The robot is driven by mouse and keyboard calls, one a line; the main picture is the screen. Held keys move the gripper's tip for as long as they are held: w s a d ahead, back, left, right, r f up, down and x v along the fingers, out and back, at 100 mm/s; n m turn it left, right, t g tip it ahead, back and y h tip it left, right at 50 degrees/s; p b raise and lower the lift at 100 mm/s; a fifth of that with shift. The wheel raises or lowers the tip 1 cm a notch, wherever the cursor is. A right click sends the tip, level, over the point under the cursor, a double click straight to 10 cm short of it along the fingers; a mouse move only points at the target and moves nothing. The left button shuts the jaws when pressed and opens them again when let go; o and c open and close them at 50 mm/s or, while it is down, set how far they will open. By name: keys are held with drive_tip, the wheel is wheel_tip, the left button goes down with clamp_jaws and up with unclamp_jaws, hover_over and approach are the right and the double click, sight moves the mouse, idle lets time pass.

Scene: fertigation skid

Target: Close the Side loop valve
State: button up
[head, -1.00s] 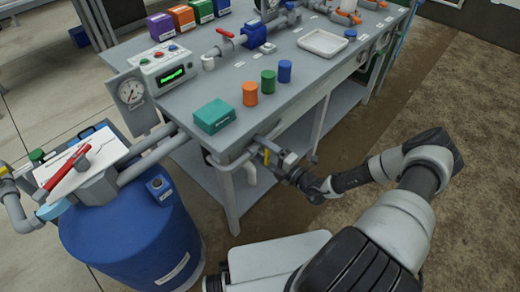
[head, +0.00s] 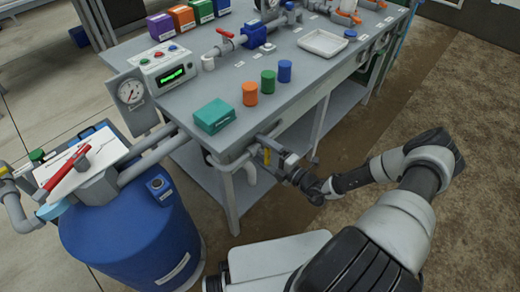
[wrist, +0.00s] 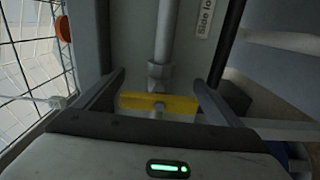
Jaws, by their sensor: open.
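The Side loop valve has a yellow bar handle (wrist: 158,104) on a grey vertical pipe (wrist: 165,30). In the wrist view the handle lies crosswise to the pipe, with a bolt at its middle. A white label reading "Side lo…" (wrist: 206,18) is at the upper right, partly cut off. My gripper (wrist: 159,80) is open, with one finger on each side of the handle's ends. I cannot tell whether either finger touches it. In the head view a bit of the yellow handle (head: 266,156) shows below the bench edge, beside my gripper (head: 272,148).
The grey bench (head: 225,78) carries a teal box (head: 213,116), several coloured cylinders, a control box (head: 167,70) and a red-handled valve (head: 228,36). A blue tank (head: 130,235) stands at the lower left, close to my base. Open floor (head: 460,130) lies right.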

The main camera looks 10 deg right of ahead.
drive_tip(key=p+v, duration=0.1)
drive_tip(key=v, duration=1.6)
